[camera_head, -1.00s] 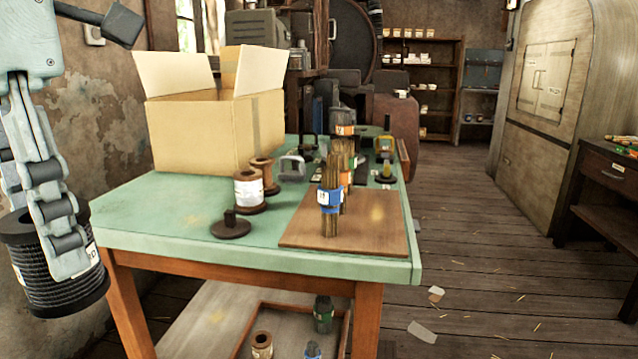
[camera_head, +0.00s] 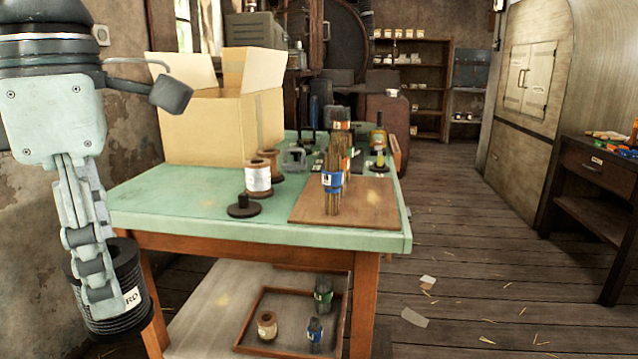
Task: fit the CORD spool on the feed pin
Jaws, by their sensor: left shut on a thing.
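My left gripper (camera_head: 98,300) points down at the left of the head view and is shut on a black, ribbed spool (camera_head: 136,312). The letters "RD" show on its white label; the fingers cover the rest. The spool hangs upright, in front of and left of the table's left edge, with its top below the tabletop in the picture. A dark round base with a short upright stub, which looks like the feed pin (camera_head: 243,206), stands bare near the table's front edge, right of the gripper. My right gripper is not in view.
The green table (camera_head: 180,212) holds an open cardboard box (camera_head: 215,130), a white-labelled spool (camera_head: 258,178) and a brown board (camera_head: 375,208) with a bundle of sticks (camera_head: 332,190). A tray (camera_head: 283,340) with small items is on the lower shelf. The floor at right is mostly open.

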